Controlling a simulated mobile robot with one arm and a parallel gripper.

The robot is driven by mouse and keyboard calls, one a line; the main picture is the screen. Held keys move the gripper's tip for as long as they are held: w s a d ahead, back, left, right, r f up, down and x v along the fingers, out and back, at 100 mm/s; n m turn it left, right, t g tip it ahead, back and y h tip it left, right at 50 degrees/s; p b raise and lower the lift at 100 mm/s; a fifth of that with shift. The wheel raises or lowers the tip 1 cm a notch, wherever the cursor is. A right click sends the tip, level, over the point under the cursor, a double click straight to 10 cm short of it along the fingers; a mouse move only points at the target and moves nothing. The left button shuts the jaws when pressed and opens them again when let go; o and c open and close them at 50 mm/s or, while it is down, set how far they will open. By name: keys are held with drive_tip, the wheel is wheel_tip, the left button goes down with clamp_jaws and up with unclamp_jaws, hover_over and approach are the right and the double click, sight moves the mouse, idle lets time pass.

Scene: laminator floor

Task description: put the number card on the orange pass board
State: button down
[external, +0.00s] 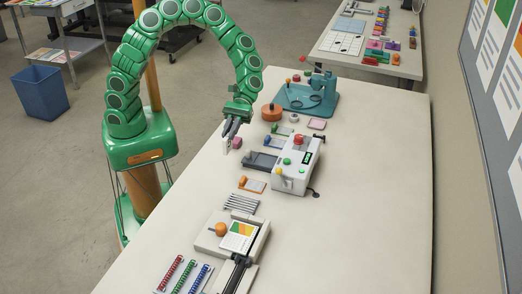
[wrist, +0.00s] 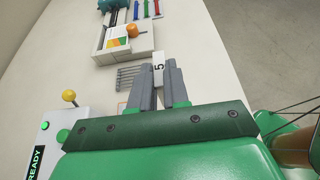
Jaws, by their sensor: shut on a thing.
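My gripper (external: 231,134) is shut on the number card (external: 226,145), a small white card held above the table's left edge. In the wrist view the card (wrist: 158,68) shows a black 5 and stands out between the grey fingers (wrist: 158,85). The orange pass board (external: 252,184) lies flat on the table, with an orange knob at its left end, nearer the camera than my gripper.
The white laminator (external: 297,165) with red and green buttons stands right of the gripper. Metal rods (external: 241,203) and a paper trimmer (external: 238,240) lie nearer the camera. The table's right side is clear.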

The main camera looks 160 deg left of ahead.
drive_tip(key=shift+w+a+f, duration=0.9)
drive_tip(key=shift+w+f, duration=0.4)
drive_tip(key=shift+f, duration=0.55)
drive_tip(key=shift+w+a+f, duration=0.95)
drive_tip(key=shift+w+f, duration=0.35)
drive_tip(key=shift+f, duration=0.55)
drive_tip(key=shift+w+a+f, duration=0.9)
drive_tip(key=shift+w+f, duration=0.4)
drive_tip(key=shift+f, duration=0.55)
drive_tip(key=shift+f, duration=0.1)
drive_tip(key=c, duration=1.1)
unclamp_jaws()
drive_tip(key=v, duration=1.2)
